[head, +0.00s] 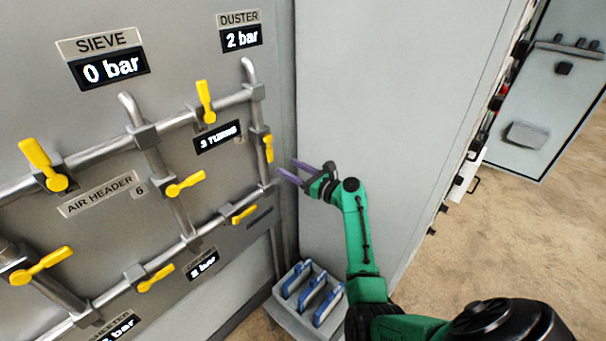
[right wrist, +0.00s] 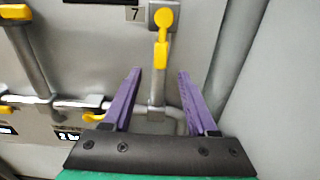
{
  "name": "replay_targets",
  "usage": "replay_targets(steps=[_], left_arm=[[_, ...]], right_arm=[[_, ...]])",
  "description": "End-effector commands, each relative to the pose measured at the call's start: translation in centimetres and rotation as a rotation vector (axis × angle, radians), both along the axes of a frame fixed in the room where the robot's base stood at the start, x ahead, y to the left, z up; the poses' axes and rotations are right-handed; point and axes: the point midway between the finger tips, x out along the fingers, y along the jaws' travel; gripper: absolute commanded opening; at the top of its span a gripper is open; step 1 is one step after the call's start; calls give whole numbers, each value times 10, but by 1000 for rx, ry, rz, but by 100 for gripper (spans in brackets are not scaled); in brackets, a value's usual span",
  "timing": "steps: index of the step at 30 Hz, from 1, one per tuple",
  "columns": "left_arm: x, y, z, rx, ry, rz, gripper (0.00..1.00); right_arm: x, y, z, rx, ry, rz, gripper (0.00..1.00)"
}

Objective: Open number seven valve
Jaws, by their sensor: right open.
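The number seven valve has a yellow handle (head: 268,147) at the right edge of the pipe panel, and the handle also shows in the right wrist view (right wrist: 161,45). It hangs down from its pivot, in line with its vertical pipe. A small plate marked 7 (right wrist: 135,14) is left of it. My right gripper (head: 288,167) is open and empty, just right of the handle in the head view. In the right wrist view, its purple fingertips (right wrist: 159,72) point towards the panel, one on each side of the pipe, just below the handle's lower end. My left gripper is out of view.
Other yellow valve handles (head: 205,103) sit on the pipes to the left. The duster display (head: 241,38) above reads 2 bar; the sieve display (head: 110,69) reads 0 bar. A grey side wall (head: 390,90) stands close on the right. A bin with blue-edged items (head: 297,317) is below.

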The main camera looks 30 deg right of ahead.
Motion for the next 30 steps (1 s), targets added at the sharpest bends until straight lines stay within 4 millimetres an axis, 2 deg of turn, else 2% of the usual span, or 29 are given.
replay_targets(steps=[3, 7, 23, 26, 29, 30], left_arm=[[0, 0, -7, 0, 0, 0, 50], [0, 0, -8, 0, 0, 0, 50], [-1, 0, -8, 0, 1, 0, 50], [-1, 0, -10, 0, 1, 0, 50], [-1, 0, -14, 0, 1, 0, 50], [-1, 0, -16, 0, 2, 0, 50]], right_arm=[[-28, -9, -3, -1, 1, 0, 59], [-43, -14, -2, 1, 0, 1, 59], [-45, -15, -1, -2, 0, 1, 59], [-46, -12, -26, -62, 35, -1, 59], [-52, -4, -92, -245, 119, 9, 59], [-58, 1, -127, -354, 162, 25, 59]])
